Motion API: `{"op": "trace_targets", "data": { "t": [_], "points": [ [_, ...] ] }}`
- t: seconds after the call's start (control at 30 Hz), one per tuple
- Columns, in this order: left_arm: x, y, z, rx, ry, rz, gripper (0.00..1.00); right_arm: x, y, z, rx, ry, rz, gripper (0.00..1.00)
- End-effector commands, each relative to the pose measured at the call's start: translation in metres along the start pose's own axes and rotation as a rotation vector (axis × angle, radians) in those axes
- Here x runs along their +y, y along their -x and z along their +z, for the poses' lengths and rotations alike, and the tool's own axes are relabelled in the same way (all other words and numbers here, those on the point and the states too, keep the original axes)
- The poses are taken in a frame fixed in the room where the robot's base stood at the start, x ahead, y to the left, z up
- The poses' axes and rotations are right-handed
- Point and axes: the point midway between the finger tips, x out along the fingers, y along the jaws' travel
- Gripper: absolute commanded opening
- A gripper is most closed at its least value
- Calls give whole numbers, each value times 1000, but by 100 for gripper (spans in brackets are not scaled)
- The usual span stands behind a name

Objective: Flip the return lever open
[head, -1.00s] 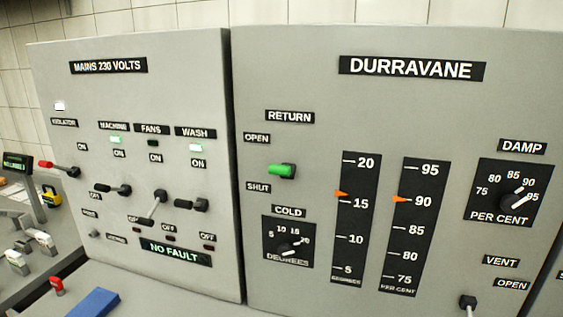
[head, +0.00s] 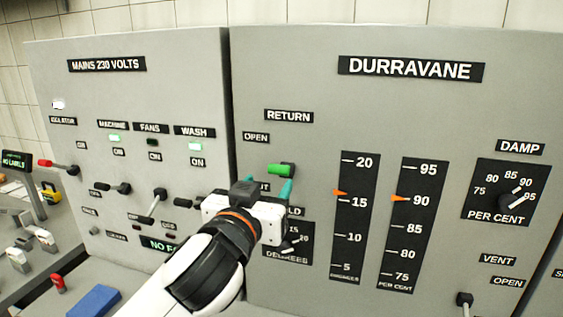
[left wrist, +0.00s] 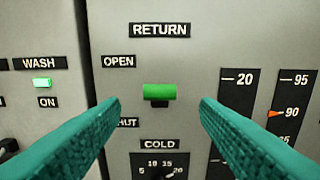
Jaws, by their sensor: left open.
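The return lever has a green handle (head: 281,169) on the grey Durravane panel, below the RETURN label and between the OPEN and SHUT labels. It sticks out from the panel. In the left wrist view the green handle (left wrist: 160,91) lies level, with a dark base under it. My left gripper (head: 264,190) is open just below and in front of the handle, its teal fingers pointing at the panel. In the left wrist view its two fingertips (left wrist: 160,104) stand wide apart on either side of the handle, with nothing between them touching. The gripper partly hides the SHUT and COLD labels.
The COLD dial (head: 290,245) sits right below the lever, partly behind my gripper. The mains panel (head: 130,85) with several black switch levers stands on the left. Two scales with orange pointers and the DAMP dial (head: 512,193) are on the right. A blue block (head: 93,300) lies at lower left.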

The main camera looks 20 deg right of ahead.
Motion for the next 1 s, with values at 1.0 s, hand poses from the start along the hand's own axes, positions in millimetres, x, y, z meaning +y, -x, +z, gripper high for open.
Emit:
{"op": "trace_targets", "data": {
  "t": [1.0],
  "points": [
    [1,-98,0,0,0,1,47,2,45,4,0,-3,3,0]
  ]
}}
